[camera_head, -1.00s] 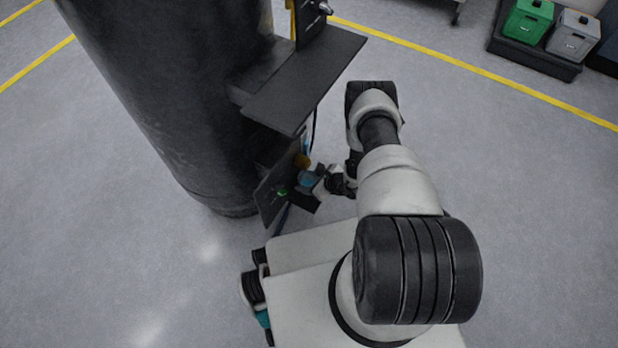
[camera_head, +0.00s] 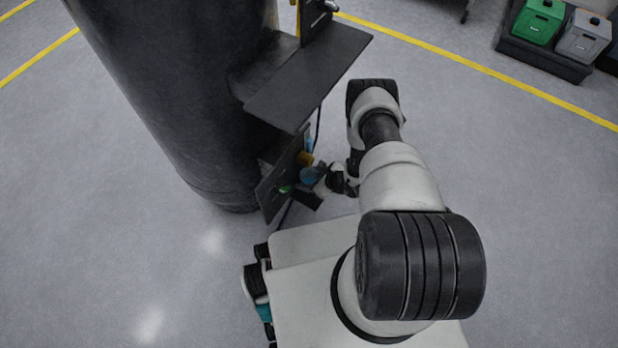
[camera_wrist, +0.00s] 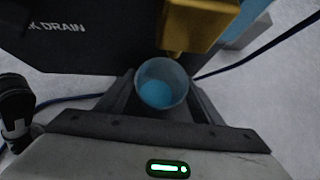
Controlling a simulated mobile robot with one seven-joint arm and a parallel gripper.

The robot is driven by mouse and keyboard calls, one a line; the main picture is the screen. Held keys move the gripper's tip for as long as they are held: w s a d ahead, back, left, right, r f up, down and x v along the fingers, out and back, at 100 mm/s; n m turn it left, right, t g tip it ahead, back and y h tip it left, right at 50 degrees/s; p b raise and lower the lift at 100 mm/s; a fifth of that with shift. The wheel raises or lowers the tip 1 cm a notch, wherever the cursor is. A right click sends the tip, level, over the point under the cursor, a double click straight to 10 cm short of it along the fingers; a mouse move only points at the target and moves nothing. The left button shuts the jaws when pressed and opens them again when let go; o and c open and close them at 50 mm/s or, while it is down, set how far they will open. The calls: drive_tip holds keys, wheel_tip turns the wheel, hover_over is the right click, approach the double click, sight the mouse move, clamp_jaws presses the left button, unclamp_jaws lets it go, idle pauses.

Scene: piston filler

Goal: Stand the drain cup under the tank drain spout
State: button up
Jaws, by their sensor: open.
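The drain cup (camera_wrist: 162,84), a round clear cup with a blue bottom, is between the two dark fingers of my gripper (camera_wrist: 163,92) in the wrist view. The fingers are open, one on each side of the cup; I cannot tell whether either touches it. The brass-yellow drain spout (camera_wrist: 196,24) is just beyond and above the cup's rim, slightly right of its middle. In the head view the cup (camera_head: 313,175) shows small and blue below the spout (camera_head: 305,158), partly hidden by my gripper (camera_head: 318,188). What the cup stands on is hidden.
A black panel (camera_wrist: 75,40) lettered "K DRAIN" stands behind the cup. A dark shelf (camera_head: 308,75) juts out above from the big black tank (camera_head: 175,90). A blue cable (camera_wrist: 255,50) runs at the right. Open floor (camera_head: 520,200) lies to the right.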

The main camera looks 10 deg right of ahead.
drive_tip(key=p+v, duration=0.4)
drive_tip(key=v, duration=0.8)
idle(0.9)
